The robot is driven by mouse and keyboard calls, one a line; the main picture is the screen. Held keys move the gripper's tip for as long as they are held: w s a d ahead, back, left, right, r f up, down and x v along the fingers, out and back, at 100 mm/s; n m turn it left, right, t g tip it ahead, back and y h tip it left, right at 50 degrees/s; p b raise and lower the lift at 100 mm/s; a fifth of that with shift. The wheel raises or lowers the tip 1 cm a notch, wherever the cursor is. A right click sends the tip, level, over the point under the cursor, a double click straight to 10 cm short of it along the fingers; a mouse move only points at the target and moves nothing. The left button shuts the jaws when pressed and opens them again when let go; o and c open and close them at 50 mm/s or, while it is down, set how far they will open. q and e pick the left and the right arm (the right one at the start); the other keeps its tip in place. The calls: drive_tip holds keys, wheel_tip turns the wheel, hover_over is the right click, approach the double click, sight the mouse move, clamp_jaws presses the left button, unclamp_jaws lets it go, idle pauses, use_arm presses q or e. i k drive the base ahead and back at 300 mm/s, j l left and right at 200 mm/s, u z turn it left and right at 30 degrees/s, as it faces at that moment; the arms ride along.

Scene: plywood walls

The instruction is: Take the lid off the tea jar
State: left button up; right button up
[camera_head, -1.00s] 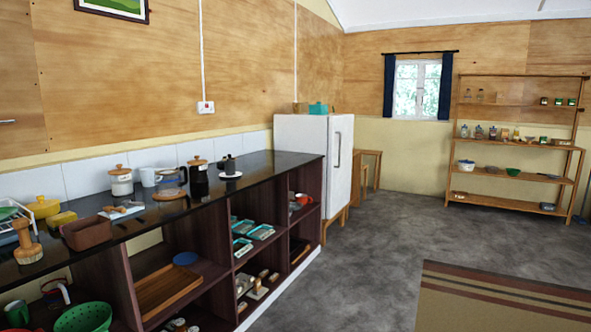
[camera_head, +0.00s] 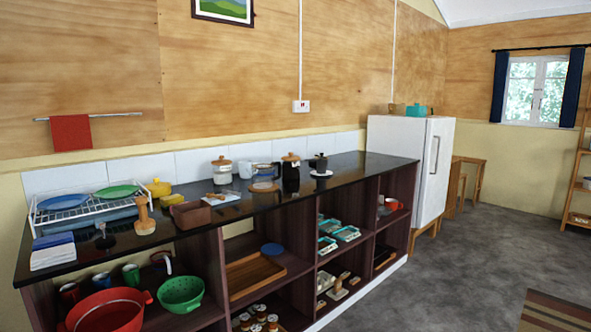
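A white jar with a brown lid (camera_head: 221,172) stands upright on the black counter (camera_head: 345,172), near the tiled wall. Its lid sits on top; no label is readable, so I cannot tell for sure that it is the tea jar. A dark vessel with a brown top (camera_head: 291,173) stands further right on the counter. Several small jars with brown lids (camera_head: 258,318) stand low in the shelf unit, partly cut off by the frame's bottom edge. Neither of my grippers is in view.
A dish rack (camera_head: 95,208) with plates, a wooden mill (camera_head: 144,216) and a brown box (camera_head: 191,214) stand on the counter's left part. A red pot (camera_head: 107,312) and green colander (camera_head: 181,293) are below. A white fridge (camera_head: 405,160) stands beyond.

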sight(288, 158)
drive_tip(key=i+l+z, duration=0.4)
drive_tip(key=i+z, duration=0.15)
drive_tip(key=i, duration=0.25)
drive_tip(key=i+z, duration=0.3)
drive_tip(key=i+l, duration=0.1)
drive_tip(key=i, duration=1.65)
drive_tip(key=l, duration=0.1)
